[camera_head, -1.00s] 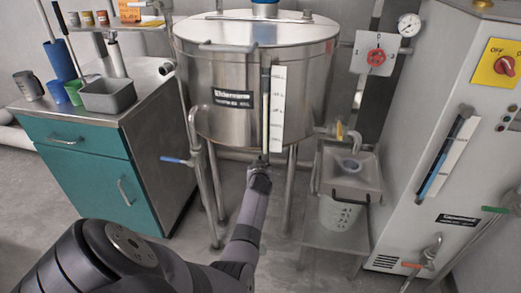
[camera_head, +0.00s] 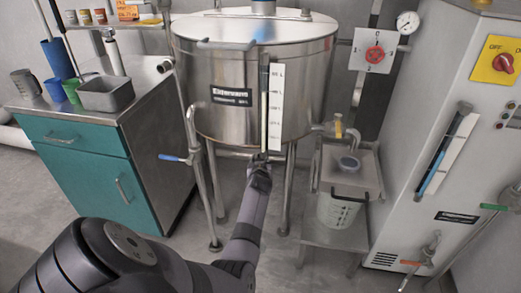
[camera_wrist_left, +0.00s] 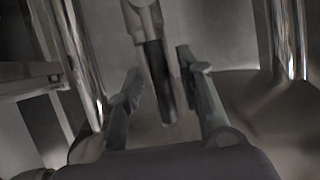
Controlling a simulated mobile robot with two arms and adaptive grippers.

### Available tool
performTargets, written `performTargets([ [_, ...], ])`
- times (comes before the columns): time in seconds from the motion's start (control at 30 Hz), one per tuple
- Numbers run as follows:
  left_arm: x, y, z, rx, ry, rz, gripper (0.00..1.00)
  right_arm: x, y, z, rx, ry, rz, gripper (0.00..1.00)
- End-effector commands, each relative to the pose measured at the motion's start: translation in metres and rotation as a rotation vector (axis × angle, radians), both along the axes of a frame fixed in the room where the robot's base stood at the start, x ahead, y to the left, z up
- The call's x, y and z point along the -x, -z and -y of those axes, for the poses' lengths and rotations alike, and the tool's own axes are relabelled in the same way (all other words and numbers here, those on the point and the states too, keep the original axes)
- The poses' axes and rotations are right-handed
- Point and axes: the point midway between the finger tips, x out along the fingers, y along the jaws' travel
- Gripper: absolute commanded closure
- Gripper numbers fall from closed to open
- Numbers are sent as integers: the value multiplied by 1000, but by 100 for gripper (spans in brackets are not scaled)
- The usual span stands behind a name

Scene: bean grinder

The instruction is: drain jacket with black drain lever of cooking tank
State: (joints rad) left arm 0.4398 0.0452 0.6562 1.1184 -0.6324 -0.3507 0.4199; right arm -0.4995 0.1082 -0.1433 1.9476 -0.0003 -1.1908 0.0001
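The steel cooking tank (camera_head: 215,115) stands on legs in the middle of the head view. My left gripper (camera_head: 261,160) is under its front, just below the white level scale (camera_head: 276,108). In the left wrist view, a metal valve part (camera_wrist_left: 142,18) carries the black drain lever (camera_wrist_left: 156,78), which points down between the fingers of my left gripper (camera_wrist_left: 160,82). The fingers are apart, with gaps showing on both sides of the lever. In the head view the lever is too small or hidden to make out. My right gripper is not in view.
A pipe with a blue-handled valve (camera_head: 172,158) stands left of my left gripper. Shiny tank legs (camera_wrist_left: 288,40) flank it. A stand with a white perforated bucket (camera_head: 338,211) is to the right. A teal cabinet (camera_head: 85,170) is to the left.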

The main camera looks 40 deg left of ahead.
Motion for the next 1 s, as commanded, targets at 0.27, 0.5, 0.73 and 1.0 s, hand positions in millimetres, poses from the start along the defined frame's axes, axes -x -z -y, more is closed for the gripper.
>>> performTargets([
  [0.27,3,-1,2,-2,-1,0,66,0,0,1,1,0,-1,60],
  [0.5,22,-12,20,-1,0,1,66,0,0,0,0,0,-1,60],
  [0.73,50,-27,47,0,0,0,66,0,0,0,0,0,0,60],
  [1.0,75,-42,71,2,1,0,66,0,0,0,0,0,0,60],
])
